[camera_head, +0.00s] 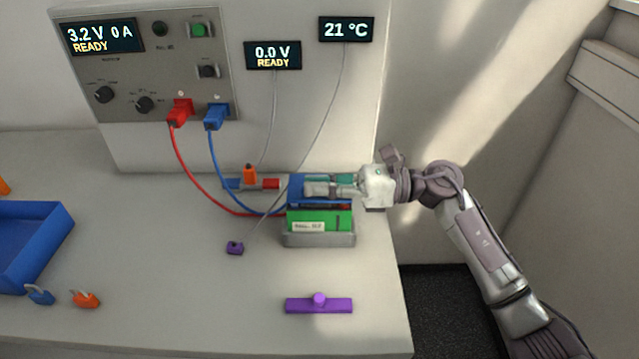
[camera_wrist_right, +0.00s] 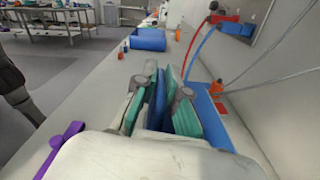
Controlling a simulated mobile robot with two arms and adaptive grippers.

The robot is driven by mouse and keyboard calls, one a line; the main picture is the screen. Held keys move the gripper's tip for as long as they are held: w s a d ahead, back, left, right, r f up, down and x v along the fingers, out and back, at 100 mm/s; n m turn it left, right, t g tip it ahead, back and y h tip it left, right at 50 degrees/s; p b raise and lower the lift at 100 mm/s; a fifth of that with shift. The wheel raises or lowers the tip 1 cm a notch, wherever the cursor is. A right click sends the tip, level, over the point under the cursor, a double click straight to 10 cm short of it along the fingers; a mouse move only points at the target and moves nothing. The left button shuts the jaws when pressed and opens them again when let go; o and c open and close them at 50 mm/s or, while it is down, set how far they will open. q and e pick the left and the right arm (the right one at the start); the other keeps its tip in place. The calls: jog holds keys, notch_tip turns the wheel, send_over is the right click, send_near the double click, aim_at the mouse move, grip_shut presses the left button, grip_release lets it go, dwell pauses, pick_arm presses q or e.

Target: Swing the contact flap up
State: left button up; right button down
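A green cell (camera_head: 319,218) sits in a grey holder (camera_head: 319,240) near the right end of the bench. The blue contact flap (camera_head: 296,189) is at the holder's back edge, just above the cell and largely covered by my right gripper (camera_head: 318,187). My right gripper reaches in from the right, low over the holder. In the right wrist view its teal-padded fingers (camera_wrist_right: 163,95) are close together, with a blue strip of the flap (camera_wrist_right: 157,108) between them. The flap's exact angle is hard to tell. My left gripper is not in view.
Red (camera_head: 190,175) and blue (camera_head: 221,165) cables run from the cycler panel (camera_head: 150,60) to behind the holder. A blue tray (camera_head: 45,235) is far left. The bench's right edge is close.

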jog(key=shift+r, duration=0.1)
dwell(0.4)
jog(key=shift+w+r+m+p, duration=0.35)
jog(key=shift+r+m, duration=0.3)
jog(key=shift+m, duration=0.45)
jog(key=m, duration=0.1)
jog(key=w+r+m+p, duration=0.1)
jog(key=m, duration=0.1)
jog(key=shift+w+r+m, duration=0.3)
jog(key=m, duration=0.1)
jog(key=w+m+p, duration=0.1)
jog(key=shift+w+r+m, duration=0.25)
jog(key=shift+r+m, duration=0.05)
jog(key=shift+r, duration=0.1)
jog(key=m, duration=0.1)
jog(key=w+m, duration=0.1)
jog(key=shift+w+r+m, duration=0.25)
jog(key=shift+w+m, duration=0.05)
jog(key=shift+m, duration=0.1)
jog(key=shift+w+f+m+p, duration=0.2)
jog(key=shift+w+m, duration=0.65)
jog(key=shift+m, duration=0.55)
jog(key=shift+w+f+m+p, duration=0.1)
jog(key=shift+w+f+m, duration=0.1)
jog(key=shift+w+m, duration=0.9)
jog(key=shift+w+f+m+p, duration=0.15)
jog(key=shift+w+m, duration=0.4)
jog(key=shift+m, duration=1.15)
